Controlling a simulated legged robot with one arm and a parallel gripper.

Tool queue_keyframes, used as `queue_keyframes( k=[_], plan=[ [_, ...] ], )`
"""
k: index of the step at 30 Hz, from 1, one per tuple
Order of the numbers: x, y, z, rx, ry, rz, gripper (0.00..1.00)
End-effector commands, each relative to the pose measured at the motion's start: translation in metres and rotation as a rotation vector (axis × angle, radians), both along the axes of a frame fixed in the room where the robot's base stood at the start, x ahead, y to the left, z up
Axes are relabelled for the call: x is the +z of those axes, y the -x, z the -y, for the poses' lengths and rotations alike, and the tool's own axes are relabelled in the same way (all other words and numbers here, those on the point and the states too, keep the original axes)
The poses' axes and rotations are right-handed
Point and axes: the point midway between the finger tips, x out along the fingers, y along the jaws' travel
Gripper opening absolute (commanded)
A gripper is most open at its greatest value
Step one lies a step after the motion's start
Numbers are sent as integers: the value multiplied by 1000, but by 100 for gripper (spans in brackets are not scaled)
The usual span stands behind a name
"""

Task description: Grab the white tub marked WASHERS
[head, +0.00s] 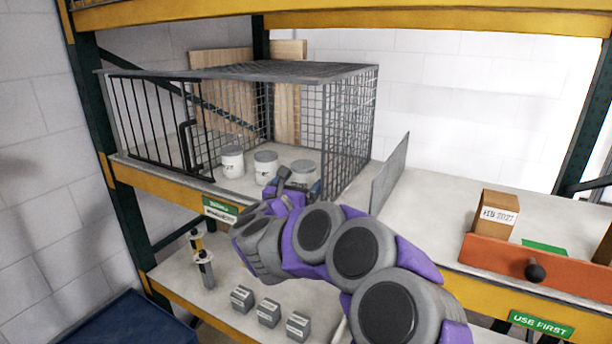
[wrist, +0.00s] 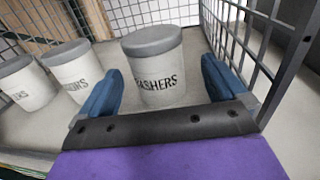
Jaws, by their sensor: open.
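The white tub marked WASHERS (wrist: 153,75) has a grey lid and stands upright on the shelf inside the wire cage. In the wrist view it is straight ahead, between and beyond my fingertips. In the head view the tub (head: 304,171) is the rightmost of the three, its lower part hidden by my gripper. My gripper (wrist: 158,85) is open and empty, with a blue finger on each side of the tub. I cannot tell whether the fingers overlap its sides. In the head view my gripper (head: 291,188) is at the cage's front opening.
Two similar tubs, a middle one (head: 265,166) and a left one (head: 232,161), stand left of it. The cage's mesh side wall (head: 350,125) is close on the right. Its barred front (head: 150,120) covers the left. An orange drawer front (head: 530,262) is far right.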

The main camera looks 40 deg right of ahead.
Motion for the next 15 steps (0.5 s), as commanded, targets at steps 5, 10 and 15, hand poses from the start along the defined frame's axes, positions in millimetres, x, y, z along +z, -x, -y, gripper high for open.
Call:
queue_keyframes(
  k=[5, 10, 15],
  plan=[
    [-1, -4, 3, 2, 0, -4, 99],
    [0, -12, 18, 1, -1, -6, 99],
    [0, -21, 39, 0, -2, -5, 99]
  ],
)
